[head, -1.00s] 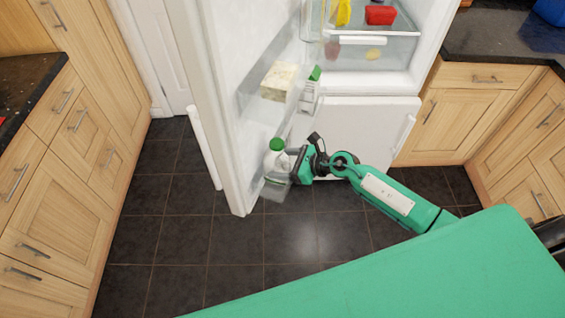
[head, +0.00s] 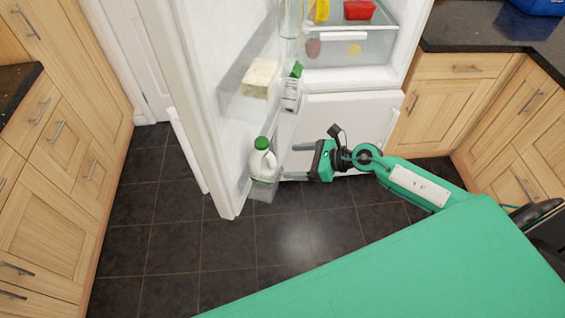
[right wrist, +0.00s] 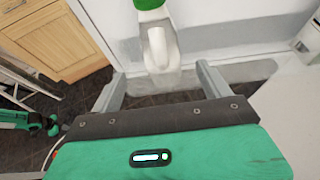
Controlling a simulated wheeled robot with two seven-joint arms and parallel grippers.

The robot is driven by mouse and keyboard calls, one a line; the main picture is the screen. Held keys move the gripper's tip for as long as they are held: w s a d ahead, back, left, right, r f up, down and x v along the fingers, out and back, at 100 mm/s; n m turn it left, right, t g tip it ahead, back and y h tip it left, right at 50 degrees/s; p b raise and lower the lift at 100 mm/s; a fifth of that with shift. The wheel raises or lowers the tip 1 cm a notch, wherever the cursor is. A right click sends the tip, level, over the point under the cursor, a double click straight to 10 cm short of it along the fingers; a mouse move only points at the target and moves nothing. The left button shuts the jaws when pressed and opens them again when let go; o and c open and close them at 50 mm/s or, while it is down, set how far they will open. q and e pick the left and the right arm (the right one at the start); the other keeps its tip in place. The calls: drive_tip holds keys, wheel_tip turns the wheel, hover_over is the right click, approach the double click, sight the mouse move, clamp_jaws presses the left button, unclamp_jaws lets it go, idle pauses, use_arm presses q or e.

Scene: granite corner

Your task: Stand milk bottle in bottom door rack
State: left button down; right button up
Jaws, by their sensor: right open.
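The milk bottle (head: 262,163), white with a green cap, stands upright in the clear bottom door rack (head: 264,192) of the open fridge door. Its handle faces my right gripper. My right gripper (head: 294,161) is open and empty, to the right of the bottle with a gap between them. In the right wrist view the bottle (right wrist: 158,45) shows beyond and between the two spread fingers (right wrist: 160,88), clear of both.
The fridge door (head: 205,110) stands open on the left. A higher door rack holds a pale block (head: 260,78) and a green-topped carton (head: 292,87). Wooden cabinets (head: 60,190) line both sides. The dark tiled floor (head: 180,250) is clear.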

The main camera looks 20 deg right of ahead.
drive_tip(key=v, duration=0.2)
drive_tip(key=shift+s+d+r, duration=0.2)
drive_tip(key=shift+d, duration=0.05)
drive_tip(key=shift+f, duration=0.1)
drive_tip(key=w+d+f+m+t+h, duration=0.1)
drive_tip(key=d+f+m+t, duration=0.15)
drive_tip(key=f+m, duration=0.35)
drive_tip(key=w+d+f+m+t+h, duration=0.1)
drive_tip(key=w+d+f+m, duration=0.15)
drive_tip(key=f+m, duration=0.35)
drive_tip(key=s+d+f+m+h, duration=0.35)
drive_tip(key=f+m, duration=0.35)
drive_tip(key=f, duration=0.3)
drive_tip(key=s+d+f+m+h, duration=0.25)
drive_tip(key=s+f+m, duration=0.35)
drive_tip(key=f, duration=0.4)
drive_tip(key=s+a+f+m+g+h, duration=0.2)
drive_tip(key=s+f+m+g, duration=0.2)
drive_tip(key=s+f+m, duration=0.5)
drive_tip(key=s+a+f+m+g+h, duration=0.1)
drive_tip(key=s+a+f+m+g, duration=0.35)
drive_tip(key=s+f, duration=0.85)
drive_tip(key=s+a+m+g, duration=0.1)
drive_tip(key=s+a+m, duration=0.1)
drive_tip(key=s, duration=0.5)
drive_tip(key=s+a+f+m+g, duration=0.1)
drive_tip(key=s+a+m, duration=0.1)
drive_tip(key=s, duration=0.6)
drive_tip(key=shift+f+m, duration=0.35)
drive_tip(key=shift+m, duration=0.4)
